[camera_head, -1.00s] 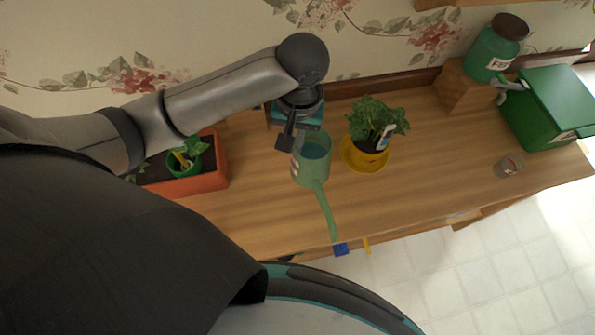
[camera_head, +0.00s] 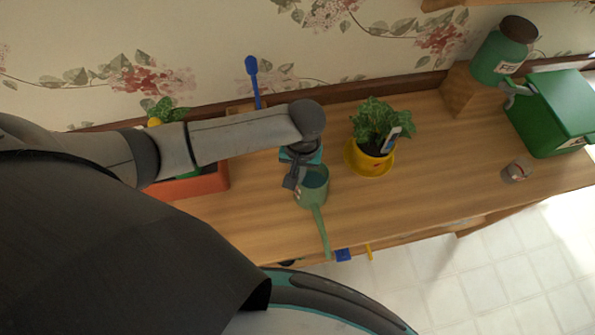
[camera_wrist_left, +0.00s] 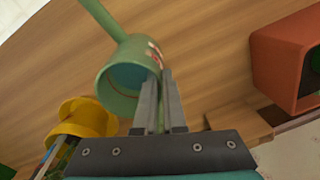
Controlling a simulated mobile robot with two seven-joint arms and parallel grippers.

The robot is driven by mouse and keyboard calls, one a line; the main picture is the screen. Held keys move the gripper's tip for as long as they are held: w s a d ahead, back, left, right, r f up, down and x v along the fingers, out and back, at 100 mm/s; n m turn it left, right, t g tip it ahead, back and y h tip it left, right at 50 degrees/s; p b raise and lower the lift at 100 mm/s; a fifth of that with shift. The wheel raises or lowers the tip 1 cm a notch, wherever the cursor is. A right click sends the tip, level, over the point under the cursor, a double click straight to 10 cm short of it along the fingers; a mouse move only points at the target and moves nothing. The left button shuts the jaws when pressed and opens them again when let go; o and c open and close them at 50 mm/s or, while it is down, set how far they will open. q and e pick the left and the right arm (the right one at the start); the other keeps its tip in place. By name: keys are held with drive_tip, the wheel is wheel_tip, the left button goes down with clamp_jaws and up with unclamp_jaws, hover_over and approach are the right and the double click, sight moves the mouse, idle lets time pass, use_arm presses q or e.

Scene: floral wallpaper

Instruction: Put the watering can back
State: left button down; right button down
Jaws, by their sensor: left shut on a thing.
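The green watering can (camera_head: 312,188) is over the wooden table in the middle of the head view, with its long spout pointing toward the table's front edge. Bluish water shows in its open top. My left gripper (camera_head: 294,182) is shut on the can's left side, away from the spout. In the left wrist view the two fingers (camera_wrist_left: 160,105) close at the rim of the watering can (camera_wrist_left: 124,75). I cannot tell whether the can's base touches the table. My right gripper is not in view.
A potted plant in a yellow pot (camera_head: 370,158) stands just right of the can. An orange planter (camera_head: 200,183) is at left, partly behind my arm. A small jar (camera_head: 516,170), a green box (camera_head: 555,112) and a green canister (camera_head: 500,58) are at right. Table (camera_head: 430,165) between is clear.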

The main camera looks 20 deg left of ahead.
use_arm(q)
drive_tip(key=c, duration=1.4)
unclamp_jaws()
drive_tip(key=shift+f, duration=0.1)
drive_tip(key=shift+c, duration=0.2)
drive_tip(key=o, duration=0.4)
drive_tip(key=shift+o, duration=0.2)
wheel_tip(320, 180, up, 12)
drive_tip(key=p, duration=0.1)
drive_tip(key=shift+d+p, duration=0.35)
drive_tip(key=shift+p, duration=0.05)
